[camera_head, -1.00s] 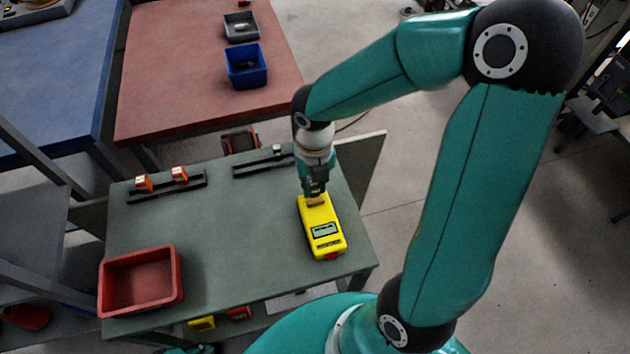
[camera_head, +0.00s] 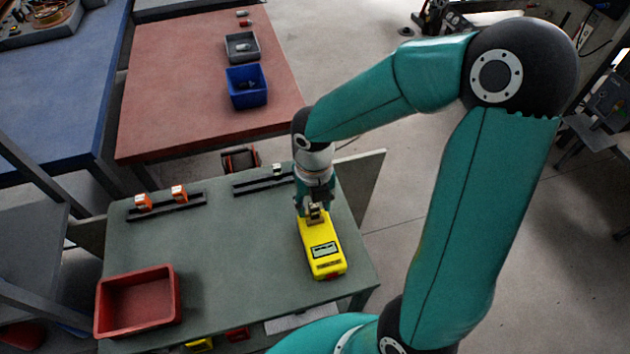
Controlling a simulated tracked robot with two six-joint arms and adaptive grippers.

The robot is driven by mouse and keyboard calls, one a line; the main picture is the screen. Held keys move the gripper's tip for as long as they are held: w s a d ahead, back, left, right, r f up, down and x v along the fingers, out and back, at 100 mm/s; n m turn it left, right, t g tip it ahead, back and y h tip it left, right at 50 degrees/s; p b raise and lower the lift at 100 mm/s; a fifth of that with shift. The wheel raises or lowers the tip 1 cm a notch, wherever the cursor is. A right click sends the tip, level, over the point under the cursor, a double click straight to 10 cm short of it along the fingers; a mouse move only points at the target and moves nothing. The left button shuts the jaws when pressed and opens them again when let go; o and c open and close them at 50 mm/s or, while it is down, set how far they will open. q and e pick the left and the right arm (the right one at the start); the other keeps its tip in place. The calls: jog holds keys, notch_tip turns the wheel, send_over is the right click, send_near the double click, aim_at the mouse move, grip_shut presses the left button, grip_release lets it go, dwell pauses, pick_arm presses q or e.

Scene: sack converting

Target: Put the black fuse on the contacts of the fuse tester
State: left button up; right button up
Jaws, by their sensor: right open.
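The yellow fuse tester (camera_head: 321,262) lies near the right edge of the grey-green table, with a dark display on its upper face. My right gripper (camera_head: 315,211) is open at the far end of the tester, pointing down, its fingers on either side of a small brownish piece. I cannot tell whether that piece is the contacts or a fuse on them. I cannot make out a black fuse for sure; the gripper partly hides that end of the tester. My left gripper is not in view.
A red bin (camera_head: 98,318) stands at the table's front left. Two black rails lie at the back: the left rail (camera_head: 163,209) carries two orange-and-white blocks, the right rail (camera_head: 252,186) a small light piece. A blue bin (camera_head: 247,100) and a grey tray stand on the red table. The table's middle is clear.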

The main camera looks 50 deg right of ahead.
notch_tip(320, 180, up, 12)
jog(key=shift+r+p, duration=0.15)
jog(key=shift+p, duration=0.15)
jog(key=shift+s, duration=0.1)
dwell(0.5)
